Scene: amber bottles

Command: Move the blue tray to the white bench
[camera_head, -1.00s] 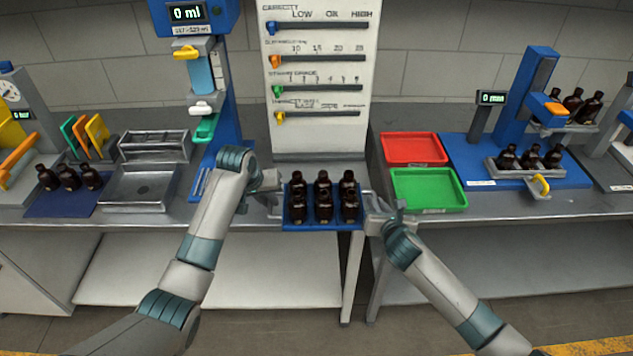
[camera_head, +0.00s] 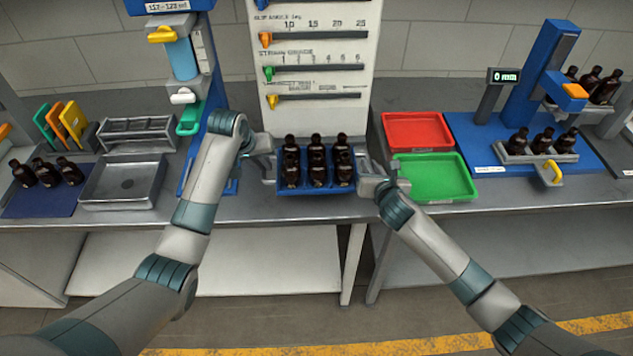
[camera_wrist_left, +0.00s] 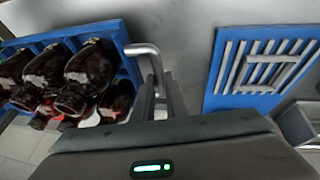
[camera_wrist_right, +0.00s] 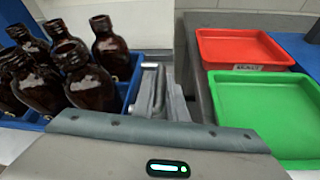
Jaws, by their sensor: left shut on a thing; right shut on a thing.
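The blue tray (camera_head: 318,188) holds several amber bottles (camera_head: 317,160) standing in two rows. It is at the front edge of the grey bench, between my two grippers; I cannot tell whether it touches the bench. My left gripper (camera_head: 268,160) is shut on the tray's left handle, and this metal handle (camera_wrist_left: 150,60) shows in the left wrist view. My right gripper (camera_head: 366,172) is shut on the right handle, and this handle (camera_wrist_right: 157,90) shows between the fingers in the right wrist view. Which surface is the white bench is not clear from these views.
A red tray (camera_head: 417,131) and a green tray (camera_head: 436,178) lie right of the blue tray. A slider panel (camera_head: 312,60) stands behind it. A metal tray (camera_head: 122,183) and a blue mat with bottles (camera_head: 40,203) are at left. A blue stand (camera_head: 540,90) is at right.

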